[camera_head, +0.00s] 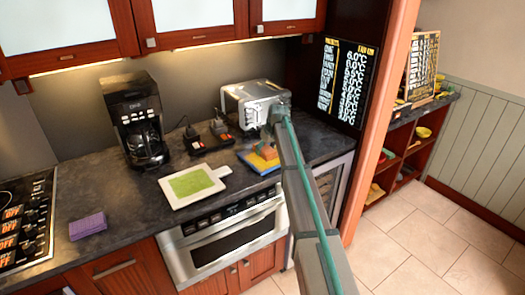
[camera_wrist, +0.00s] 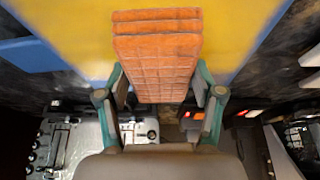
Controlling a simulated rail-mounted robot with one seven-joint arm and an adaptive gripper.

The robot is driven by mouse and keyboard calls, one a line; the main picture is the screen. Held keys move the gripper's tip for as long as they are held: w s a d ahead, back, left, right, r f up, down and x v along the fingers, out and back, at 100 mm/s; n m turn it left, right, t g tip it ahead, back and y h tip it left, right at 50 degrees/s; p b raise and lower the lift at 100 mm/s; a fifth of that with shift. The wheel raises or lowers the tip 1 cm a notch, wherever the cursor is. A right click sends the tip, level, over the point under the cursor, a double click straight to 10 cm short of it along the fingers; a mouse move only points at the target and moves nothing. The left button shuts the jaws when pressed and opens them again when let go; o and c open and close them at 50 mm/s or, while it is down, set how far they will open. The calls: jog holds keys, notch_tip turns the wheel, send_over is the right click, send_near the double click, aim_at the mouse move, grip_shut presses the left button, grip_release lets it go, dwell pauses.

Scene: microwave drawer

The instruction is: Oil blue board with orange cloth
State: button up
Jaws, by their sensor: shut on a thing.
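The orange cloth (camera_head: 266,151) is a folded, grid-patterned block; it also shows in the wrist view (camera_wrist: 157,60). My gripper (camera_wrist: 160,88) is shut on it, one green finger on each side. The blue board (camera_head: 246,157) has a yellow upper face and lies on the dark counter near its front edge. In the wrist view the blue board (camera_wrist: 60,22) fills the far side behind the cloth. The cloth is over the yellow face; I cannot tell whether it touches. In the head view my wrist hides the fingers.
A metal toaster (camera_head: 252,100) stands behind the board. A white board with a green face (camera_head: 222,172) lies to its left. Black devices with red lights (camera_head: 193,141), a coffee maker (camera_head: 138,115) and a purple block (camera_head: 88,225) are further left. Cabinets (camera_head: 190,18) hang above.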

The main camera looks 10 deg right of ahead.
aim_at(253, 153)
jog(key=shift+w+d, duration=0.7)
jog(key=shift+d, duration=0.75)
jog(key=shift+w+d, duration=0.7)
jog(key=shift+d, duration=0.8)
jog(key=shift+w+d, duration=0.7)
jog(key=shift+d, duration=0.75)
jog(key=shift+w+a+b, duration=0.15)
jog(key=shift+w+a, duration=0.2)
jog(key=shift+w, duration=0.35)
jog(key=shift+w+a+b, duration=0.15)
jog(key=shift+w+a, duration=0.15)
jog(key=shift+w, duration=0.35)
jog(key=shift+s+a, duration=1.35)
jog(key=shift+a, duration=1.45)
jog(key=shift+s+a, duration=1.3)
jog(key=shift+a, duration=1.55)
jog(key=shift+s+a, duration=1.35)
jog(key=shift+a, duration=1.45)
jog(key=shift+w+d, duration=0.35)
jog(key=shift+d, duration=0.45)
jog(key=shift+w+d, duration=0.4)
jog(key=shift+d, duration=0.35)
jog(key=shift+w+d, duration=0.35)
jog(key=shift+d, duration=0.45)
